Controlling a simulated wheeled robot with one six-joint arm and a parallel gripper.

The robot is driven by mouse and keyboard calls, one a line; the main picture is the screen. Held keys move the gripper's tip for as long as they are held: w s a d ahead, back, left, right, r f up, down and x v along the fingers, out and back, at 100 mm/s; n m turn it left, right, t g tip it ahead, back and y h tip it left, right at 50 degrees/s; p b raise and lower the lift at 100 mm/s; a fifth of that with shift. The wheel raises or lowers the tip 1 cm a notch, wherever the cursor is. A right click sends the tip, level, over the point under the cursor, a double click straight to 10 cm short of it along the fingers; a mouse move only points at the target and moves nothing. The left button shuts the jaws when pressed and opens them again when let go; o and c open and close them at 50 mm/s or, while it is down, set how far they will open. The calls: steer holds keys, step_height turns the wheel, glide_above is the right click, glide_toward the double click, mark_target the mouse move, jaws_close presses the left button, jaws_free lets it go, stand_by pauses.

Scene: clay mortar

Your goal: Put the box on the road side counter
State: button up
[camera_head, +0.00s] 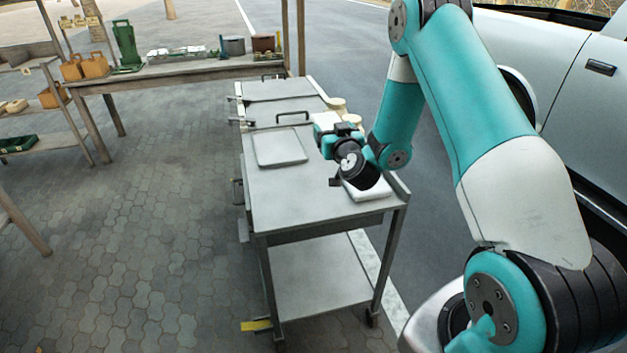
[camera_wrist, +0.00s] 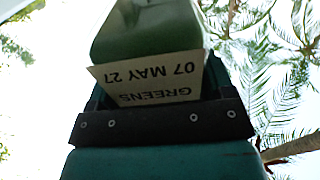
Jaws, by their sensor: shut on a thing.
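My gripper (camera_wrist: 155,105) is shut on a green box (camera_wrist: 150,40) in the wrist view. A pale card on the box reads "GREENS 07 MAY 27" and appears upside down. Sky and palm leaves show behind it. In the head view my gripper (camera_head: 328,136) is over the right part of a long grey metal counter (camera_head: 285,200), beside the road. A small pale shape shows at its tip, but I cannot tell whether it is the box or its card. I cannot tell the gap between the box and the counter.
A flat grey plate (camera_head: 280,148) lies on the counter, left of my gripper. Round pale tubs (camera_head: 337,104) and a white flat item (camera_head: 368,190) are at its right edge. A wooden table (camera_head: 180,72) with containers stands behind. A white vehicle (camera_head: 560,65) is at right.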

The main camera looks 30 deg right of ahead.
steer(key=shift+w+f+b, duration=0.15)
steer(key=shift+f+b, duration=6.7)
steer(key=shift+f, duration=2.9)
steer(key=shift+f, duration=0.15)
steer(key=o, duration=1.2)
